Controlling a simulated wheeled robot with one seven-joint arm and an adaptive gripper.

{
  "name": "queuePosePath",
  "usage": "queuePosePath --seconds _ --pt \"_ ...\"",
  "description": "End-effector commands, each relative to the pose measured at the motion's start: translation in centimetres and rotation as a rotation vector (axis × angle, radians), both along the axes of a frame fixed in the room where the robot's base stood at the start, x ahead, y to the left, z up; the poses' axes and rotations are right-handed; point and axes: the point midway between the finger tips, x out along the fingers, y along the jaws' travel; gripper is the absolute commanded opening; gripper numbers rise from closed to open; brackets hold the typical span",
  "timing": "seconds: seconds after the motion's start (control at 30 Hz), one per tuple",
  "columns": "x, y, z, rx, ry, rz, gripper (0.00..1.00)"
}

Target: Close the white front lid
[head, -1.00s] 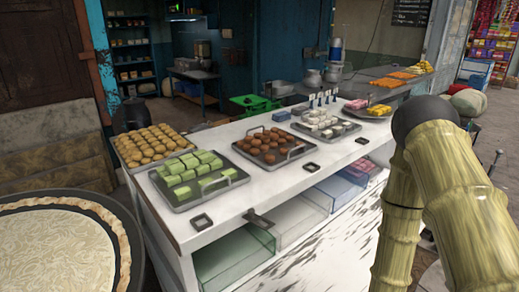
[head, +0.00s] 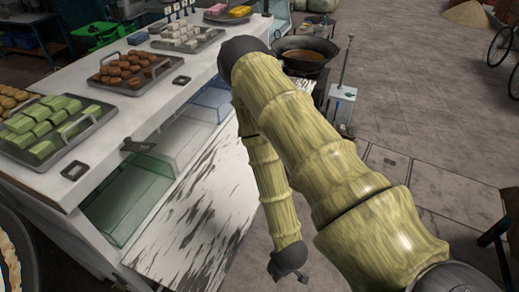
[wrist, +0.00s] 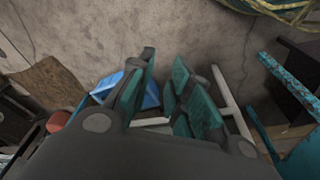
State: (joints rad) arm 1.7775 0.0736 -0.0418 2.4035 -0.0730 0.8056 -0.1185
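My gripper (wrist: 163,85) shows in the wrist view with its teal-padded fingers apart and nothing held between them. I cannot tell which part is the white front lid. A blue-and-white thing (wrist: 151,97) lies beyond the fingers in the wrist view.
Trays of green sweets (head: 45,125) and brown sweets (head: 128,70) stand on the counter. A dark pan (head: 305,50) and a small white-and-blue box (head: 342,92) are behind my arm. Paved floor at the right is largely open. A teal frame (wrist: 275,75) is at the wrist view's right.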

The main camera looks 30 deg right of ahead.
Motion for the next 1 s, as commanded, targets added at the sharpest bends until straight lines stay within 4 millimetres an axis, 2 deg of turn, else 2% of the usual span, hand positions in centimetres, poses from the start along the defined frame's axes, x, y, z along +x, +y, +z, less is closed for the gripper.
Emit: queuePosePath --seconds 0.03,0.1,0.4,0.7,1.0 --pt "2.4 -0.9 -2.2 -0.009 -0.063 0.038 0.19" --pt "5.4 -2.1 -3.2 -0.024 -0.148 0.102 0.19" --pt "17.3 -7.3 -5.3 -0.146 -0.504 0.364 0.19" --pt "26.6 -12.8 -4.6 -0.347 -0.834 0.610 0.19" --pt "32.6 -18.2 -2.3 -0.616 -1.131 0.826 0.19"
